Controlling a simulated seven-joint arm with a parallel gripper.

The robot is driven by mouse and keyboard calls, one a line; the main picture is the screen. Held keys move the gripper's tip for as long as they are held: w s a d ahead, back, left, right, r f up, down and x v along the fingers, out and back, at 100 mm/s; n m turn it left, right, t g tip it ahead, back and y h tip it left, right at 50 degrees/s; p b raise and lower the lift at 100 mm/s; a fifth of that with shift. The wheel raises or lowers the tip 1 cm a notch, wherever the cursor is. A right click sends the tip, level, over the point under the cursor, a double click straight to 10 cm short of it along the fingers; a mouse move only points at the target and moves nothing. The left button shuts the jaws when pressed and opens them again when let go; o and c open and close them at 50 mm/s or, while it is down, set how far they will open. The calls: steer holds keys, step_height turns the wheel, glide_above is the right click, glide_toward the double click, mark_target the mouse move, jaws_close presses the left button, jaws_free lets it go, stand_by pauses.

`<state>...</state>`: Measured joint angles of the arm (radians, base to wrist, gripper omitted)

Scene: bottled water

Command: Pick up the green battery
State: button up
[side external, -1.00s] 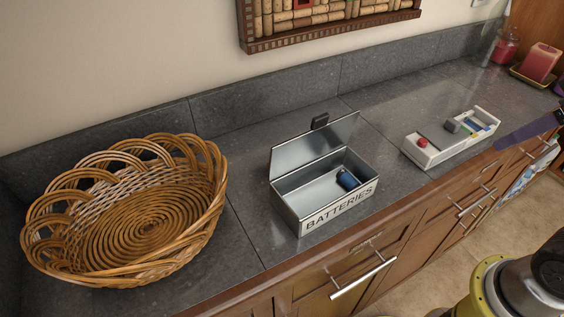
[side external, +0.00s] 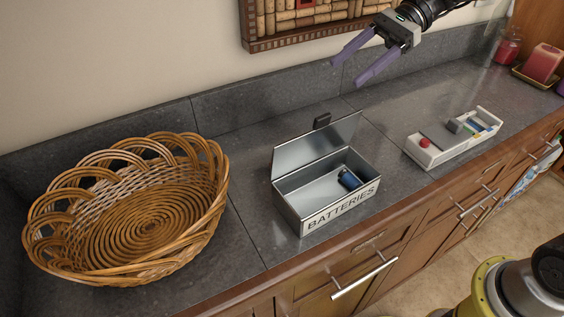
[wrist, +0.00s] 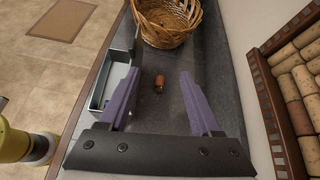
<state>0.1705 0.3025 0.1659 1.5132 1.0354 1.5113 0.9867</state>
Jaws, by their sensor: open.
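I cannot pick out a clearly green battery. A dark blue battery (side external: 348,180) lies inside the open metal box marked BATTERIES (side external: 322,217). The box also shows at the left in the wrist view (wrist: 98,97). A small brown-orange object (wrist: 159,84) lies on the counter beside the box, between my fingers in the wrist view; I cannot tell what it is. It is not visible in the side view, where the raised lid may hide it. My gripper (side external: 347,73) is open and empty, high above the counter behind the box. It also shows in the wrist view (wrist: 160,71).
A wicker basket (side external: 120,215) stands left on the grey counter. A white tray (side external: 449,153) with a red knob and small coloured items stands right of the box. A cork-filled frame (side external: 300,22) hangs on the wall near my gripper. Candles (side external: 542,63) stand far right.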

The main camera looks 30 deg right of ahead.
steer(key=shift+m+y, duration=0.7)
steer(key=shift+m, duration=0.2)
steer(key=w+f, duration=0.1)
steer(key=f, duration=0.3)
steer(key=w+f, duration=0.1)
steer(key=f, duration=0.4)
steer(key=w+f, duration=0.1)
steer(key=f, duration=0.4)
steer(key=shift+d+f, duration=0.1)
steer(key=shift+f, duration=0.05)
steer(key=x, duration=0.7)
steer(key=shift+f, duration=0.5)
steer(key=shift+x, duration=3.35)
steer(key=shift+f, duration=0.15)
steer(key=shift+c, duration=0.3)
jaws_close()
